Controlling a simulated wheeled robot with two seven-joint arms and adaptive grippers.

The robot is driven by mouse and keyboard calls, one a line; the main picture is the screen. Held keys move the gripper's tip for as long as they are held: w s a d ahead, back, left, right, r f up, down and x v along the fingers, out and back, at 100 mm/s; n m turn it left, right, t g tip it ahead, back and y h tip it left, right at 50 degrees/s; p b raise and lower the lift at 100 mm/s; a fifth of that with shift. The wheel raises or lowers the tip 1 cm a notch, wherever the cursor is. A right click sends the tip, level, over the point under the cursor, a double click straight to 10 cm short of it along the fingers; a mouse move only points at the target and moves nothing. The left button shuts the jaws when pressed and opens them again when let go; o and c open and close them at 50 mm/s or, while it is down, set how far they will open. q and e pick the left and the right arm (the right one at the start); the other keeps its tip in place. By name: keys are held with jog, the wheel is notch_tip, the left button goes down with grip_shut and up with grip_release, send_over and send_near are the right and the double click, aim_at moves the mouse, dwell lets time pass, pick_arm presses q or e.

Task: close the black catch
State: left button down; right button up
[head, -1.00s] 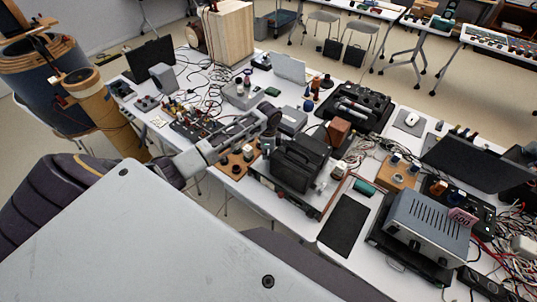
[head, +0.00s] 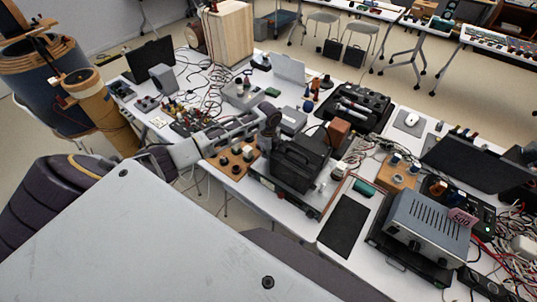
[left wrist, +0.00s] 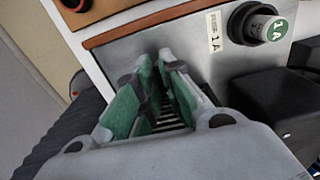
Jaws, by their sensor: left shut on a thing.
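The black case-like device (head: 296,164) with a handle on top sits on a grey, wood-edged unit near the middle of the table in the head view. My left gripper (head: 268,148) reaches down at its left side. In the left wrist view my gripper's green-padded fingers (left wrist: 160,62) are closed in over the grey panel (left wrist: 200,62). Something dark sits between the tips, mostly hidden; it fits the black catch, but its shape and position cannot be made out. My right gripper is out of view.
A round fuse holder marked 1A (left wrist: 262,24) stands right of the fingers, with a dark block (left wrist: 262,98) below it. A wooden board with knobs (head: 232,162) lies left of the device. A grey power unit (head: 425,222) and cables crowd the right.

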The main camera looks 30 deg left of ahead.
pick_arm(q)
jog(key=shift+r, duration=0.1)
jog(key=c, duration=1.6)
grip_release()
jog(key=shift+o, duration=0.2)
jog(key=shift+r, duration=0.1)
notch_tip(320, 180, up, 12)
jog(key=shift+f, duration=0.2)
